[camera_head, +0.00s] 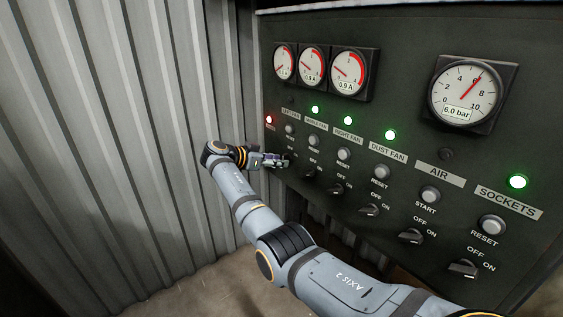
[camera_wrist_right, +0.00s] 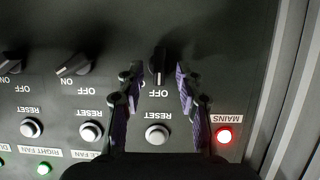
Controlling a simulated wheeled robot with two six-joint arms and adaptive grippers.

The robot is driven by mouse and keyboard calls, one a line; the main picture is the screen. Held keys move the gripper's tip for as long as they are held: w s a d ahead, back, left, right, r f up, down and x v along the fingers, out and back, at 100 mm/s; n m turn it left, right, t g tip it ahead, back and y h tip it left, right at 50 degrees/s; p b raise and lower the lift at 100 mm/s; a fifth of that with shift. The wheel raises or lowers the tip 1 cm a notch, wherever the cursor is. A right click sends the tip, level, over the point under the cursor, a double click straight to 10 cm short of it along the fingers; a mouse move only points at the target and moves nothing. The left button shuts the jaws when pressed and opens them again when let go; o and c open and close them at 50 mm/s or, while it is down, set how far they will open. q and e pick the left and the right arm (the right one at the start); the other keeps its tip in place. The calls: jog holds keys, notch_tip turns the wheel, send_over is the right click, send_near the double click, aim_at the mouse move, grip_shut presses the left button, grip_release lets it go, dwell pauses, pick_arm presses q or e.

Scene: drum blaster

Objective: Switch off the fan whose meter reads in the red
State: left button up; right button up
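The dark control panel (camera_head: 470,140) holds three small round meters: left (camera_head: 284,62), middle (camera_head: 312,66) and right (camera_head: 349,72). Each has a red arc; the middle and right show 0.9 A, and the left reading is too small to tell. My right gripper (camera_head: 275,161) is at the panel's left end. In the right wrist view it (camera_wrist_right: 157,92) is open, its fingers on either side of the left-fan knob (camera_wrist_right: 158,65), which points straight at OFF. The left-fan lamp (camera_head: 290,101) is dark. The middle-fan knob (camera_wrist_right: 74,65) is turned toward ON. My left gripper is not in view.
A red mains lamp (camera_wrist_right: 224,135) is lit beside the fingers. Green lamps are lit over the middle, right and dust fans and sockets (camera_head: 517,181). The pressure gauge (camera_head: 465,92) shows 6.0 bar. A corrugated metal wall (camera_head: 100,130) stands close on the left.

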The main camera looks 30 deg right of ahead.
jog(key=v, duration=0.9)
jog(key=shift+a, duration=0.3)
